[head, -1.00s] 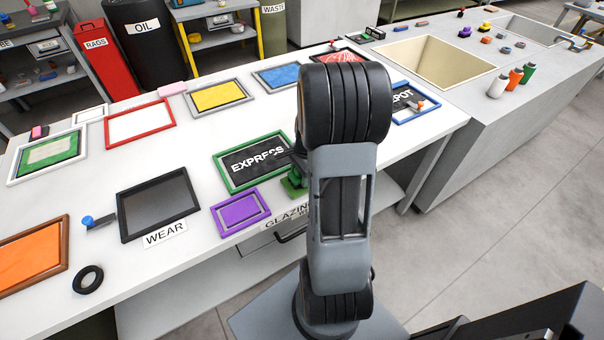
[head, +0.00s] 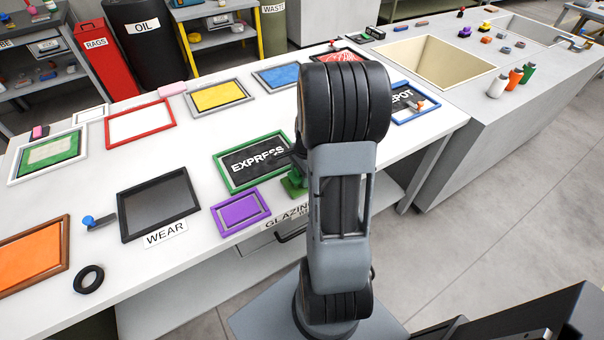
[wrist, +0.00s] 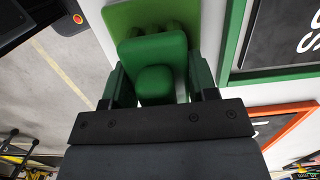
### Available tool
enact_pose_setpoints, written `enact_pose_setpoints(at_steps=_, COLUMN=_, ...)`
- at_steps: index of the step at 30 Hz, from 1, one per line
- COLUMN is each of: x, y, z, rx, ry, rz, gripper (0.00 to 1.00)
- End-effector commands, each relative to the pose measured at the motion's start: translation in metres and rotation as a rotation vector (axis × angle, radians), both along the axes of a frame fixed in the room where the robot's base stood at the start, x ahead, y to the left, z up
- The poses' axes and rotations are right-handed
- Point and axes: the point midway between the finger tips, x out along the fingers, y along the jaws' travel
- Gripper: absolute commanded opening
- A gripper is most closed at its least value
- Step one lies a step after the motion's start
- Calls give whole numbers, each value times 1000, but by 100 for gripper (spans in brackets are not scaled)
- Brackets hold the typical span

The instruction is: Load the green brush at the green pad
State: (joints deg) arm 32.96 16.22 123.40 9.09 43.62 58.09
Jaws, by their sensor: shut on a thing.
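The green brush (wrist: 152,52) is between the fingers of my gripper (wrist: 155,82) in the wrist view, with a rounded green part nearest the palm. A lighter green flat piece (wrist: 150,15) shows just beyond it; I cannot tell whether it is part of the brush or a pad under it. In the head view the green brush (head: 294,186) is at the counter's front side, beside the green-framed EXPRESS tray, and my arm hides most of the gripper. A white-framed tray with a green surface (head: 70,146) lies at the far left.
The EXPRESS tray (head: 232,181), a purple frame (head: 223,224) and the black WEAR tray (head: 124,225) lie nearby. A blue-knobbed tool (head: 88,220) and a black ring (head: 89,279) lie at the left. White counter shows between the trays.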

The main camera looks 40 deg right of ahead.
Motion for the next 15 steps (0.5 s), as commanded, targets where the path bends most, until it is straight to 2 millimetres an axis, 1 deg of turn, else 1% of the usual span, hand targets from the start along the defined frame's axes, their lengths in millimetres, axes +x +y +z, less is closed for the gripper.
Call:
enact_pose_setpoints(at_steps=5, x=0, y=0, z=10, rx=0, ry=2, rz=0, gripper=34)
enact_pose_setpoints(at_steps=15, x=0, y=0, z=40, rx=0, ry=0, rz=1, gripper=34)
